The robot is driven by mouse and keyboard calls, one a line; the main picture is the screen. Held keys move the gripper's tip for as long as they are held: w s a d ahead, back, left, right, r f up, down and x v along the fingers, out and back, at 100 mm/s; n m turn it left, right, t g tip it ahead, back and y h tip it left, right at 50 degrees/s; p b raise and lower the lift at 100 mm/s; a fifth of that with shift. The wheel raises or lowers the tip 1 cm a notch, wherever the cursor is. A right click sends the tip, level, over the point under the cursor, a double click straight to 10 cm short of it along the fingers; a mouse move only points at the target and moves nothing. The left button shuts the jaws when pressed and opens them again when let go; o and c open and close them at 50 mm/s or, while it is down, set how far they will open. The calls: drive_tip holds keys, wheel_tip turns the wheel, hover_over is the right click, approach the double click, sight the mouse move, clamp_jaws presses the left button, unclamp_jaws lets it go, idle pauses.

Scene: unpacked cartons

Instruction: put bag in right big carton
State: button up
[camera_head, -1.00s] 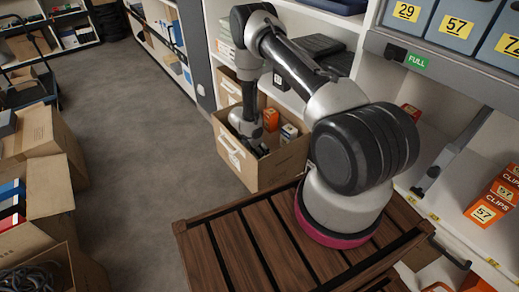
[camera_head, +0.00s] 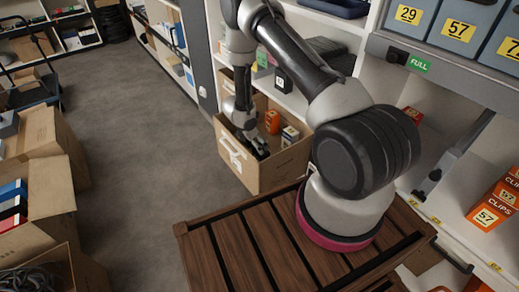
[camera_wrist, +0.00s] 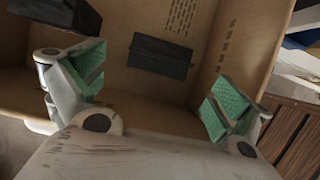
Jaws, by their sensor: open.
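A big open carton (camera_head: 282,169) stands right of the aisle, beside the wooden platform, and its printed inner wall (camera_wrist: 185,15) shows in the wrist view. My gripper (camera_head: 255,142) reaches down into it. In the wrist view my gripper (camera_wrist: 160,93) has its green-padded fingers wide apart with nothing between the pads. A dark oblong item (camera_wrist: 160,57) lies in the carton ahead of the fingers, apart from them. I cannot tell if it is the bag. Another dark item (camera_wrist: 58,10) is at the top left. No bag can be named surely in the head view.
An orange box (camera_head: 272,122) and a white-and-dark box (camera_head: 289,136) stand in the same carton. Shelving stands behind and to the right. Several open cartons (camera_head: 45,185) line the left side. The grey floor (camera_head: 140,110) between is clear.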

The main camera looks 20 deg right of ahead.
drive_tip(key=w+d+r+m+t, duration=0.1)
drive_tip(key=d+r+m, duration=0.15)
drive_tip(key=r, duration=0.95)
drive_tip(key=w+d+r+m, duration=0.1)
drive_tip(key=r+m, duration=0.2)
drive_tip(key=r, duration=1)
drive_tip(key=s+d+r+m, duration=0.2)
drive_tip(key=s+r+m, duration=0.15)
drive_tip(key=r, duration=0.45)
drive_tip(key=s+d+r+m, duration=0.2)
drive_tip(key=s+r, duration=0.3)
drive_tip(key=r, duration=0.4)
drive_tip(key=s+r+m, duration=0.5)
drive_tip(key=s+r, duration=0.4)
drive_tip(key=s, duration=0.3)
drive_tip(key=s+a+r+m+t+y, duration=0.1)
drive_tip(key=s+a+m+y, duration=0.1)
drive_tip(key=s, duration=0.5)
drive_tip(key=s+a+r+m+t+y, duration=0.1)
drive_tip(key=s+a+m+y, duration=0.1)
drive_tip(key=s, duration=0.6)
drive_tip(key=shift+s+a+r, duration=0.15)
drive_tip(key=shift+a, duration=0.55)
